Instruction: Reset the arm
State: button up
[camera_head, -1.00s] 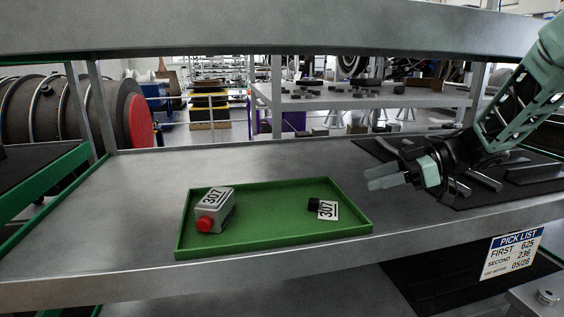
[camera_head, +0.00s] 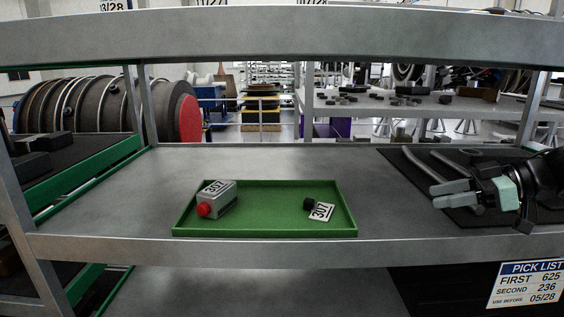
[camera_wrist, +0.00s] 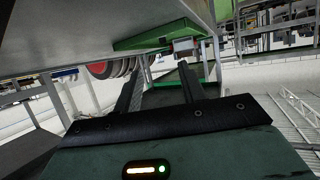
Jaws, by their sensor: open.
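My gripper (camera_head: 449,194) is at the right side of the head view, over the black mat on the shelf. Its two grey fingers point left and are apart, with nothing between them. In the wrist view the two dark fingers (camera_wrist: 160,88) are also apart and empty. A green tray (camera_head: 268,232) lies on the shelf to the left of my gripper, well clear of it. The tray's edge also shows in the wrist view (camera_wrist: 150,38).
The metal shelf (camera_head: 110,215) has free room left of the tray. An upper shelf beam (camera_head: 280,35) crosses above. A black mat (camera_head: 425,165) with dark parts lies at right. A pick list sign (camera_head: 525,285) hangs on the front edge at lower right.

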jog(key=w+a+m+t+h, duration=0.1)
jog(key=a+h, duration=0.1)
jog(key=a, duration=0.2)
jog(key=w+a+m+t+h, duration=0.1)
jog(key=a+t+h, duration=0.1)
jog(key=a, duration=0.2)
jog(key=w+a+m+t+h, duration=0.1)
jog(key=a+m+h, duration=0.1)
jog(key=a, duration=0.2)
jog(key=shift+w+f, duration=0.2)
jog(key=s, duration=0.1)
jog(key=s+a+f+h, duration=0.1)
jog(key=s, duration=0.1)
jog(key=shift+a+f+m+h, duration=0.3)
jog(key=shift+a+m+h, duration=0.05)
jog(key=shift+m+h, duration=0.05)
jog(key=s+a+f+g+h, duration=0.1)
jog(key=s+f+g, duration=0.1)
jog(key=s, duration=0.7)
jog(key=s+a+f+g+h, duration=0.1)
jog(key=s+g, duration=0.3)
jog(key=s, duration=0.5)
jog(key=s+a+f+g+h, duration=0.2)
jog(key=s+f+g, duration=0.1)
jog(key=s, duration=0.7)
jog(key=shift+f+m, duration=0.4)
jog(key=shift+f, duration=0.05)
